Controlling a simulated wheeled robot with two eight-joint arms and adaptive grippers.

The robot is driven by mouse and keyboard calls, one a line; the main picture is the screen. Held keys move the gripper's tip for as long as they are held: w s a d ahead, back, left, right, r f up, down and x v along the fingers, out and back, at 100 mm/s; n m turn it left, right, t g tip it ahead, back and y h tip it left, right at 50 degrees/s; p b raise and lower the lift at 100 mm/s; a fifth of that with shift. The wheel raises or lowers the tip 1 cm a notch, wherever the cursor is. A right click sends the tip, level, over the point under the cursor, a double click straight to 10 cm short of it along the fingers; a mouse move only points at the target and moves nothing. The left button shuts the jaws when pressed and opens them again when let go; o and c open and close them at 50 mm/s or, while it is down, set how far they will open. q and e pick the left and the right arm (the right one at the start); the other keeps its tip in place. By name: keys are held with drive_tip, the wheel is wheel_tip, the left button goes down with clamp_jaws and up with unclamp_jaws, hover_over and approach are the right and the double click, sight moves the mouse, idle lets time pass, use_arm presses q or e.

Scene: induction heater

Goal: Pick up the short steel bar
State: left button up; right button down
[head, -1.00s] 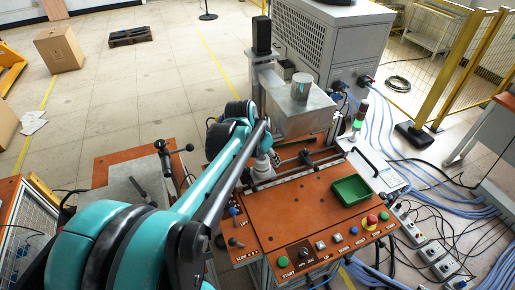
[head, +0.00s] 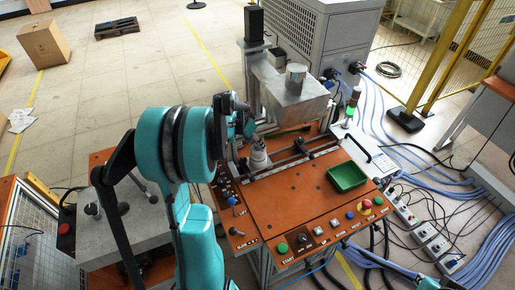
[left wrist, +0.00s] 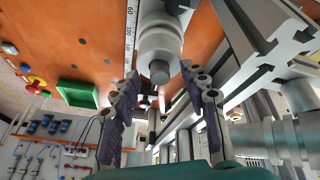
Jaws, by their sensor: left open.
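In the left wrist view, a short grey round end (left wrist: 160,72), which looks like the steel bar, sticks out of a stepped pale grey holder (left wrist: 160,38). My left gripper (left wrist: 161,82) is open, its two dark fingers on either side of the bar's end in the picture. I see no contact, and the depth between them is unclear. In the head view the pale holder (head: 259,156) stands at the left end of the rail on the orange worktop (head: 290,212). My left arm's wrist hides most of the gripper there. My right gripper is not in view.
A green tray (head: 347,177) sits on the worktop behind buttons and a red emergency stop (head: 365,203). A rail with clamps (head: 301,147) runs beside the holder. A metal box (head: 292,95) stands behind it. Cables (head: 430,170) lie at the right.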

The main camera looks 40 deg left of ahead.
use_arm(q)
drive_tip(key=shift+w+f, duration=0.1)
drive_tip(key=shift+f, duration=0.05)
clamp_jaws()
